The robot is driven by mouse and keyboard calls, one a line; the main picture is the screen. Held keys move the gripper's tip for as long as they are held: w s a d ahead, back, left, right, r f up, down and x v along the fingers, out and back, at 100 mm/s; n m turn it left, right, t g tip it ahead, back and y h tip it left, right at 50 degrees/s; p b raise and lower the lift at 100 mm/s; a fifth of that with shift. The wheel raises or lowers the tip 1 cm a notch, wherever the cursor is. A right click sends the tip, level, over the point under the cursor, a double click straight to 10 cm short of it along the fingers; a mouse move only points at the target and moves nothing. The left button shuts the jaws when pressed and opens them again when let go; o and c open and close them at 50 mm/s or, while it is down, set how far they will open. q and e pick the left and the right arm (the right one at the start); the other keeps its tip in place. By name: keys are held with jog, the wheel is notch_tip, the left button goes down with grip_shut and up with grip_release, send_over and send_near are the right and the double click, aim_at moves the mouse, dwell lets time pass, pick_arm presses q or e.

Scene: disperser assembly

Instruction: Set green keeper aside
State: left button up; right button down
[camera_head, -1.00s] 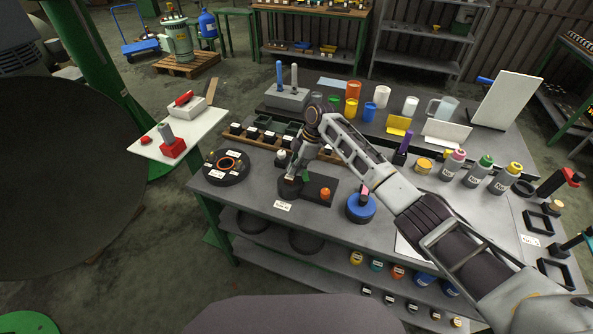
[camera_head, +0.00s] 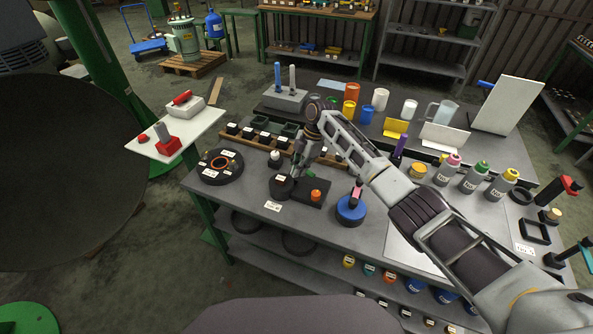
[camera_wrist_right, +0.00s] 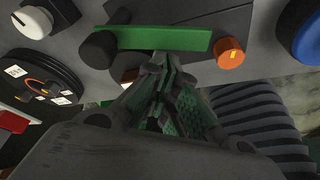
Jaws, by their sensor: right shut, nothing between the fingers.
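The green keeper (camera_wrist_right: 150,38) is a flat green bar in the right wrist view. It lies across the view just beyond my right fingertips, between a dark round knob (camera_wrist_right: 98,50) and an orange knob (camera_wrist_right: 230,53). In the head view my right gripper (camera_head: 298,170) is over the dark base plate (camera_head: 312,207) with the orange knob (camera_head: 316,195); I cannot make out the keeper there. In the wrist view the right gripper (camera_wrist_right: 163,62) has its fingers together and holds nothing. Whether the fingertips touch the keeper is unclear. My left gripper is not in view.
A black round tray (camera_head: 222,178) stands left of the base plate, and a blue round part (camera_head: 350,212) stands right of it. Labelled bottles (camera_head: 474,176) stand further right. Cups (camera_head: 380,98) and a rack of dark bins (camera_head: 262,139) are behind. A white side table (camera_head: 190,128) is at left.

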jog(key=shift+w+d, duration=0.2)
jog(key=shift+d, duration=0.45)
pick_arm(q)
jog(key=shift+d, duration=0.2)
pick_arm(e)
jog(key=shift+w+d, duration=0.15)
jog(key=shift+d, duration=0.1)
jog(key=shift+w+d, duration=0.1)
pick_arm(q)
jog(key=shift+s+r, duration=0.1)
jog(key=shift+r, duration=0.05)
pick_arm(e)
jog(key=shift+s+a+p, duration=0.35)
jog(key=shift+s+p, duration=0.1)
jog(key=shift+s, duration=0.1)
jog(key=shift+s+a+r+p, duration=0.1)
jog(key=shift+s+a+p, duration=0.25)
jog(key=shift+s, duration=0.3)
jog(key=shift+s+a+p, duration=0.25)
jog(key=shift+s+p, duration=0.05)
jog(key=shift+s, duration=0.3)
jog(key=shift+r, duration=0.25)
pick_arm(q)
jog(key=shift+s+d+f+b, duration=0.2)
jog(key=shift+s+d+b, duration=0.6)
jog(key=shift+b, duration=0.35)
pick_arm(e)
jog(key=w+a+v, duration=0.1)
jog(key=v, duration=0.8)
jog(key=shift+w, duration=0.25)
